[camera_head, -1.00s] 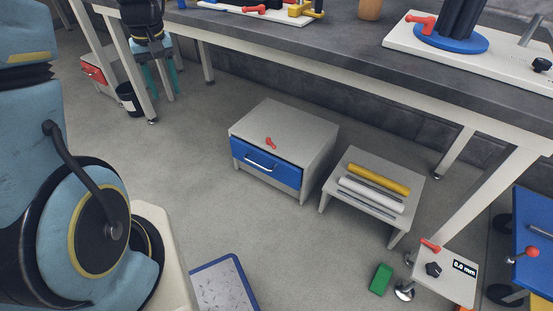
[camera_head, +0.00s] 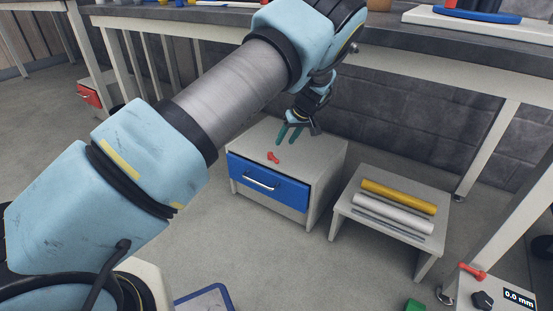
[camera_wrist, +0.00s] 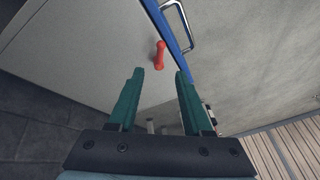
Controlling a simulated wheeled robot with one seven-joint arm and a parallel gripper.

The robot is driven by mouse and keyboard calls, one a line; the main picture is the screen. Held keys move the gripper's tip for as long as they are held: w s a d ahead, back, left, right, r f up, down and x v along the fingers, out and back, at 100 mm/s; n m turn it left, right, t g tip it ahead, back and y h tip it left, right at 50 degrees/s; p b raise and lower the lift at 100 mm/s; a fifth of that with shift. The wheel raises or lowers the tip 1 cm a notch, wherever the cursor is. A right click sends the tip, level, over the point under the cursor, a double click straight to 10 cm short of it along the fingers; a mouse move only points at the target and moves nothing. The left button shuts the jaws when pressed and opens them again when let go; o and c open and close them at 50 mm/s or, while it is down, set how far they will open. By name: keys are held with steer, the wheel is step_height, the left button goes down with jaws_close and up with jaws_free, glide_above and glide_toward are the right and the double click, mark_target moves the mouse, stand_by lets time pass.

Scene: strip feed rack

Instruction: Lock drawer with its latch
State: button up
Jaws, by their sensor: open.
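The drawer (camera_head: 266,182) has a blue front and a silver handle and sits in a grey cabinet (camera_head: 318,180) on the floor; it looks shut. The red latch (camera_head: 274,157) lies on the cabinet top near the front edge. In the wrist view the latch (camera_wrist: 160,56) lies just beyond my fingertips, beside the blue drawer edge (camera_wrist: 165,27). My gripper (camera_head: 290,138) has green fingers and is above the cabinet top, slightly behind the latch. In the wrist view my gripper (camera_wrist: 155,75) is open, with nothing between its fingers.
A low grey stand (camera_head: 385,238) with yellow and white rolls stands right of the cabinet. The workbench (camera_head: 420,55) overhangs behind. A panel with a 0.0 mm display (camera_head: 518,298) is at the lower right.

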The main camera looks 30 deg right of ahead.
mark_target(275, 158)
steer(key=b+x, duration=0.2)
steer(key=x, duration=0.8)
steer(key=shift+f+b, duration=0.15)
steer(key=shift+b, duration=0.2)
steer(key=shift+a, duration=0.1)
jaws_close()
